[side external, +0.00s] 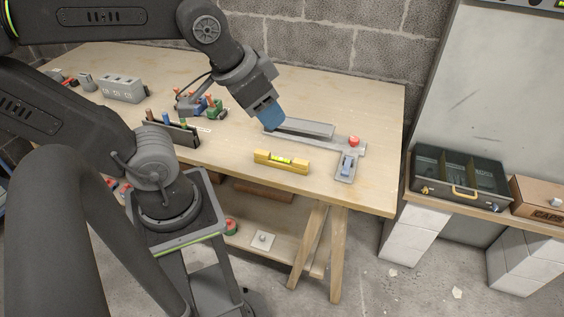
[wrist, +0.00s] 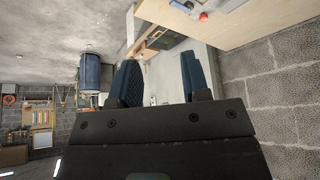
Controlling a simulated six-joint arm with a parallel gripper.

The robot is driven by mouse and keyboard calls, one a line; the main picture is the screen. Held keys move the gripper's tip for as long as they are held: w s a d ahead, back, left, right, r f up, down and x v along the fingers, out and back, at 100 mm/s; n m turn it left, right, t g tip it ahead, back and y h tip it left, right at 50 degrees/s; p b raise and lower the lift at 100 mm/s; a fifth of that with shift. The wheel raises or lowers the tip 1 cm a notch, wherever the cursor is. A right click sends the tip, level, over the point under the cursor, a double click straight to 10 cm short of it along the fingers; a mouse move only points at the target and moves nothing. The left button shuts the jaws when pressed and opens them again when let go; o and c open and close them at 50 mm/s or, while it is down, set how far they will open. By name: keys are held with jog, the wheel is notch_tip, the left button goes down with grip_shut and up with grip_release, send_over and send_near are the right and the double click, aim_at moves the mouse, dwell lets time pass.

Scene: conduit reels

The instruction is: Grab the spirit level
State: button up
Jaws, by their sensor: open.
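The spirit level (side external: 281,161) is a short yellow bar with a green vial, lying near the front edge of the wooden workbench (side external: 215,160) in the side view. My gripper (side external: 270,118) hangs above the bench, up and slightly left of the level, beside a grey metal fixture. Its blue fingers hold nothing that I can see. In the wrist view the two blue fingers of my gripper (wrist: 158,80) stand apart with an empty gap. I cannot make out the level in the wrist view.
A grey fixture (side external: 318,136) with a red knob (side external: 354,141) lies just behind and right of the level. Coloured-handled tools in a dark rack (side external: 172,130) stand to the left. A grey block (side external: 122,89) is at the back left. An open toolbox (side external: 459,178) sits on the right shelf.

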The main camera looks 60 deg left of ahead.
jog(key=shift+o, duration=1)
jog(key=m+g+y, duration=0.3)
jog(key=m+g, duration=0.6)
send_over(294, 160)
jog(key=w+d, duration=0.3)
jog(key=w, duration=0.1)
notch_tip(294, 160, down, 16)
jog(key=x, duration=1.3)
jog(key=shift+s+f, duration=0.15)
jog(key=shift+f, duration=0.25)
